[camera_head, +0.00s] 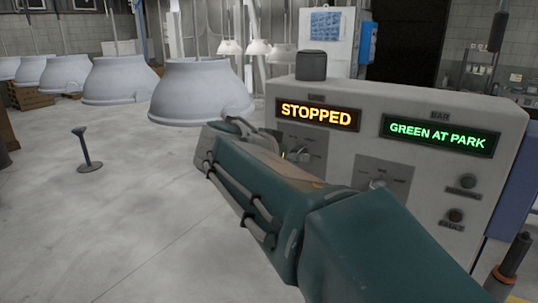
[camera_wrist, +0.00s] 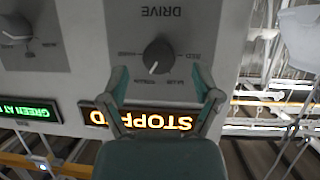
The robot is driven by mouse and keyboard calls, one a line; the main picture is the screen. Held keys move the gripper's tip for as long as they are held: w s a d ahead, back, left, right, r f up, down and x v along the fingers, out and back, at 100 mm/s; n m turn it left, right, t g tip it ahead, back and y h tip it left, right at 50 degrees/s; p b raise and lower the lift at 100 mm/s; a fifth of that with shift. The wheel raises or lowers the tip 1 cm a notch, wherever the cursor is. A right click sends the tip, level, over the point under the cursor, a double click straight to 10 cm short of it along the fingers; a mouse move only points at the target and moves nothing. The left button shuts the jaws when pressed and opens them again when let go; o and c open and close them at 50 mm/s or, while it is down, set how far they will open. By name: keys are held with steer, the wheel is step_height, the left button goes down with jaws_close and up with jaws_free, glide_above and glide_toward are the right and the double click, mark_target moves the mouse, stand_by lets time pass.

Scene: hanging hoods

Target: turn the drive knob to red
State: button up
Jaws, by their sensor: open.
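The drive knob (camera_wrist: 158,56) is a round dark knob on a grey plate marked DRIVE, upside down in the wrist view. Its white pointer line points down and slightly left in that picture. Small labels surround it, too blurred to read surely. My gripper (camera_wrist: 161,78) is open, with one green finger on each side just below the knob in the picture. The knob is between the finger lines, and I cannot tell whether they touch it. In the head view my arm covers much of the drive plate (camera_head: 312,140).
The control box (camera_head: 440,112) shows STOPPED (camera_head: 317,114) in amber and GREEN AT PARK (camera_head: 440,135) in green. A second knob (camera_wrist: 15,28) sits beside the drive plate. Two round buttons are at right. A pale hood (camera_head: 200,88) hangs close to my arm.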

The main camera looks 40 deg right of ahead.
steer(key=shift+x, duration=1.15)
jaws_close()
steer(key=shift+n, duration=0.3)
steer(key=n+h, duration=0.2)
steer(key=n, duration=0.4)
steer(key=n+g+h, duration=0.1)
steer(key=n+h, duration=0.2)
steer(key=n, duration=0.4)
steer(key=f+n+g+h, duration=0.1)
steer(key=n+h, duration=0.1)
steer(key=n, duration=0.5)
steer(key=shift+w+f+h, duration=0.1)
steer(key=shift+h, duration=0.3)
steer(key=shift+n, duration=0.3)
